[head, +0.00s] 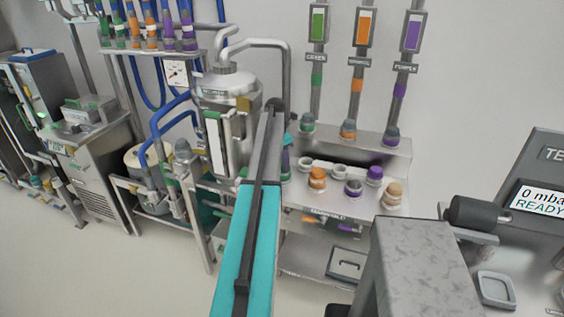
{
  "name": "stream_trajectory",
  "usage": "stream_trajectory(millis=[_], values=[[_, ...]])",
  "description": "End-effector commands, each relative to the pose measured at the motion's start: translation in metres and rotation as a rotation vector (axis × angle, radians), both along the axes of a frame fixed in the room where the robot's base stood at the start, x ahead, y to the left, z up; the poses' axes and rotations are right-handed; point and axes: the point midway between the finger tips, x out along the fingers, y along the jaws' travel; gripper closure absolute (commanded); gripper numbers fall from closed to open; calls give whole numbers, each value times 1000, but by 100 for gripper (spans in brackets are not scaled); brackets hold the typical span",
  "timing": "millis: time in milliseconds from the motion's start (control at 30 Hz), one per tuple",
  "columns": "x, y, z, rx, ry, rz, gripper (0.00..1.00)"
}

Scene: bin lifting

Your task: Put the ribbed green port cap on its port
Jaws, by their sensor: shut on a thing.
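My arm, teal with a dark bar, reaches up the middle of the head view. My gripper (287,146) seems to be the small dark and teal part just right of the arm's far end, mostly hidden by the arm. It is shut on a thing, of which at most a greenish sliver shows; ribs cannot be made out. The green port (308,124), under the pipe with the green plate, is at the left end of the upper ledge, up and right of my gripper. Its lower end looks grey and green. Details are too small to tell.
The orange port (349,129) and purple port (391,136) stand right of the green one. The shelf (330,205) below holds an orange cap (317,178), purple caps (374,175), a tan cap (393,194) and pale rings. A steel vessel (226,105) stands close left.

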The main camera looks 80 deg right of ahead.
Motion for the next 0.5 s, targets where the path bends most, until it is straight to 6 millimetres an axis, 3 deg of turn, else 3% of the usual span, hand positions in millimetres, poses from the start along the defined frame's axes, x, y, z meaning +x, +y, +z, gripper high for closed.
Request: stream_trajectory(millis=[100, 133, 233, 500], values=[[0, 1, -3, 4, 0, 0, 90], [0, 1, -3, 5, 0, 0, 54], [0, 1, -3, 4, 0, 0, 38], [0, 1, -2, 3, 0, 0, 38]])
